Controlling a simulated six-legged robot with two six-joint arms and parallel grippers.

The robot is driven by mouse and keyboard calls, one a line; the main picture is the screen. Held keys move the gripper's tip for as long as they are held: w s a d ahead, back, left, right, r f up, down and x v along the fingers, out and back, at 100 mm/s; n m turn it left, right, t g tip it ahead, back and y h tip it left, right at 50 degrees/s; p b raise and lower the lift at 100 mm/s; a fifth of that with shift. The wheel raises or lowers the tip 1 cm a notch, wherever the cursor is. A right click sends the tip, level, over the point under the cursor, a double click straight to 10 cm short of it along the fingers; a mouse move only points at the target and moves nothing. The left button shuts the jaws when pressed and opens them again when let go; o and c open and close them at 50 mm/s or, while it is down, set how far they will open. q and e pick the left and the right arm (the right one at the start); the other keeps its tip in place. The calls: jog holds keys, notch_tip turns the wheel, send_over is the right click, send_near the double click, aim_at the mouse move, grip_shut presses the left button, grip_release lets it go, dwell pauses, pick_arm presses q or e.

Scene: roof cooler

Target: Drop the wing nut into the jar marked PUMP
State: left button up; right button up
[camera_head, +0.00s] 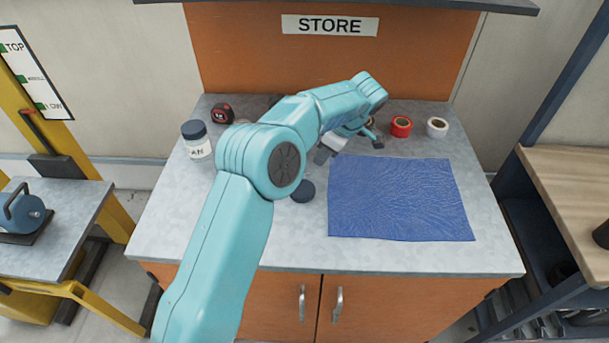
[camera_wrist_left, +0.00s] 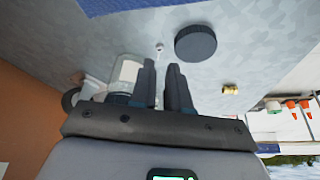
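My left gripper (camera_wrist_left: 161,66) hangs over the back of the counter. Its two dark fingers stand a little apart, with a narrow gap and nothing clearly between them. In the head view the gripper (camera_head: 348,148) is partly behind my own arm. A small brass-coloured piece (camera_wrist_left: 230,90), possibly the wing nut, lies on the counter in the wrist view, apart from the fingers. A clear jar with a pale label (camera_wrist_left: 126,70) is partly hidden behind the fingers; its marking cannot be read. A white-labelled jar (camera_head: 197,139) with a dark lid stands at the left; its label appears to end in AN.
A dark round lid (camera_head: 302,191) lies on the counter, also seen in the wrist view (camera_wrist_left: 195,43). A blue mat (camera_head: 400,200) covers the right. A tape measure (camera_head: 222,113), red roll (camera_head: 401,126) and white roll (camera_head: 437,127) sit behind. A tiny silvery piece (camera_wrist_left: 159,47) lies beyond the fingertips.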

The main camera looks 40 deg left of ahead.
aim_at(309, 174)
pick_arm(q)
jog(key=x, duration=0.2)
jog(key=shift+s+a+f, duration=0.15)
jog(key=shift+f, duration=0.2)
jog(key=shift+a+f+p, duration=0.2)
jog(key=shift+f+p, duration=0.1)
jog(key=shift+f, duration=0.05)
jog(key=p+x, duration=0.1)
jog(key=x, duration=0.3)
jog(key=shift+f, duration=0.25)
grip_shut()
